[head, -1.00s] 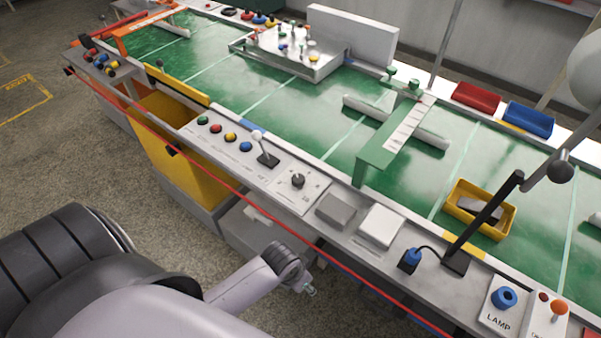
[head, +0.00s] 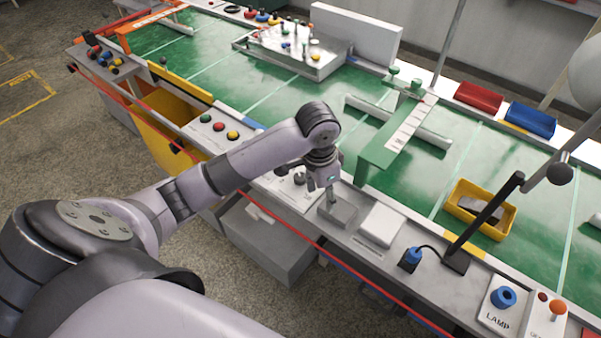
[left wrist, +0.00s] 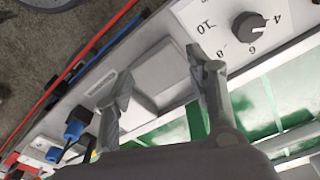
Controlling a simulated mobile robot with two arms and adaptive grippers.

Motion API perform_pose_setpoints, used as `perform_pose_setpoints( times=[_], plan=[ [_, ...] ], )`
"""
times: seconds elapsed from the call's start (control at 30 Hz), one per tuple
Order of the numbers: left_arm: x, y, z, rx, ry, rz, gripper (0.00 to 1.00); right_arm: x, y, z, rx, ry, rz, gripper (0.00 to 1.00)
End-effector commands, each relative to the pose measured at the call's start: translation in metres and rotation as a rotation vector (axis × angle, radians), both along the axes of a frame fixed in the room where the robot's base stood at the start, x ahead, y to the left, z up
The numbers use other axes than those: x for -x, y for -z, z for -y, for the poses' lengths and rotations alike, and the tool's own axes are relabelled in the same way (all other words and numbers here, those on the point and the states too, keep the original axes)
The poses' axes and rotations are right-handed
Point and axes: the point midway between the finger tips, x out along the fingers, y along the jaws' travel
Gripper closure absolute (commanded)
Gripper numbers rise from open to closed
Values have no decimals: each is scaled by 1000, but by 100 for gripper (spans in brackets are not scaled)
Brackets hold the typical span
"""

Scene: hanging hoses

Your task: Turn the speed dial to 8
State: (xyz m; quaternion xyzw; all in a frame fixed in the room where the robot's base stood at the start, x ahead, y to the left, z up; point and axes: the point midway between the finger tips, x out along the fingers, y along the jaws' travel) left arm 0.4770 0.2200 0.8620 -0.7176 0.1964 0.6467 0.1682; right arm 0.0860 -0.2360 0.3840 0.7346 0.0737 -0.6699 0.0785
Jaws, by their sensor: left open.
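The speed dial is a dark round knob (left wrist: 248,26) on a white plate in the left wrist view, with printed numbers 4, 6, 8 and 10 showing around it. A light mark on the knob seems to face the side of 4 and 6; the exact setting is unclear. In the head view the dial (head: 299,178) is partly hidden by my left arm. My right gripper is not in view.
A blue plug (head: 411,259) and a black post (head: 484,222) stand further right. A red cord (head: 318,246) runs along the front.

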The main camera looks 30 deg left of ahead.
Motion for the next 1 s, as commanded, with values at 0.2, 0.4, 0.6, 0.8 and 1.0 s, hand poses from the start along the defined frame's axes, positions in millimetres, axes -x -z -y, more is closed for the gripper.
perform_pose_setpoints(
  times=[0.2, 0.4, 0.6, 0.8, 1.0],
  plan=[
    [-48, -76, -72, -62, -114, -63, 50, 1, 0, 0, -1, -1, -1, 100],
    [-58, -111, -100, -59, -175, -91, 50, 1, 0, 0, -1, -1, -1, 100],
    [-58, -97, -103, -58, -184, -98, 50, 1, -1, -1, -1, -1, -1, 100],
    [-57, -57, -103, -58, -184, -98, 50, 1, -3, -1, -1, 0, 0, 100],
    [-57, -12, -102, -58, -183, -98, 50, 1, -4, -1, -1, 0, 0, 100]
  ],
)
